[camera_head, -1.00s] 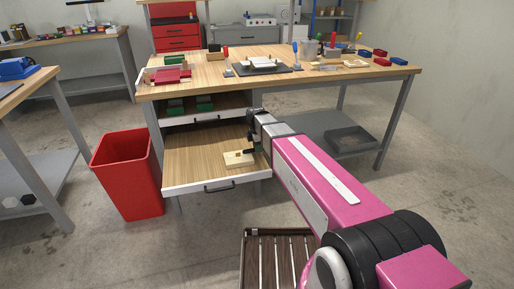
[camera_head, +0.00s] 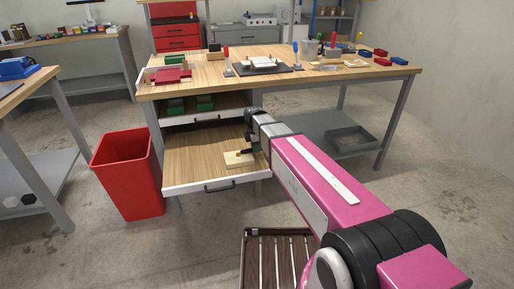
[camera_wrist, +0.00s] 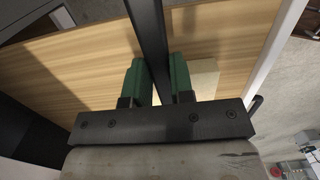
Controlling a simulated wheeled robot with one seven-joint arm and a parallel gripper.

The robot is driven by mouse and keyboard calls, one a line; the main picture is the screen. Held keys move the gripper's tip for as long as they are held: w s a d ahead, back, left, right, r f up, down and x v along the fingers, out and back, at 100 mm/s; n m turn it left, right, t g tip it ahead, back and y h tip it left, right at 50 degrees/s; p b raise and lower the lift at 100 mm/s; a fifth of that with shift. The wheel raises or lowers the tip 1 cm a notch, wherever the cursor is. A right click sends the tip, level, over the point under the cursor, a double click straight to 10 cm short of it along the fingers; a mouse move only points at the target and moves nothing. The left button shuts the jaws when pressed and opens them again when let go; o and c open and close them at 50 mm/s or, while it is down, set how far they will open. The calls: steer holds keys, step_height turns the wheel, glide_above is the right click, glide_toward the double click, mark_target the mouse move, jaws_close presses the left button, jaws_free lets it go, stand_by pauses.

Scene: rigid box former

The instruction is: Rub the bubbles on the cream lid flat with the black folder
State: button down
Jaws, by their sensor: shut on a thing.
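The cream lid (camera_head: 232,161) lies on the wooden board of the pulled-out drawer. In the wrist view the lid (camera_wrist: 205,76) shows partly, behind the right finger. My gripper (camera_wrist: 158,82) has green finger pads shut on the black folder (camera_wrist: 150,35), a long dark bar running up between them. In the head view my gripper (camera_head: 251,144) is just above the lid's right side, and the folder's dark end (camera_head: 245,153) is at the lid. I cannot tell whether it touches. Bubbles on the lid are too small to make out.
The open drawer (camera_head: 190,155) has a white front edge. A second drawer above holds green blocks (camera_head: 204,103). A red bin (camera_head: 127,175) stands to the left. The workbench top (camera_head: 205,70) carries tools and trays. The drawer board left of the lid is clear.

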steer(key=shift+s+a+f, duration=0.1)
steer(key=shift+s+a, duration=0.05)
steer(key=shift+a, duration=0.45)
stand_by(0.6)
steer(key=shift+r, duration=3.5)
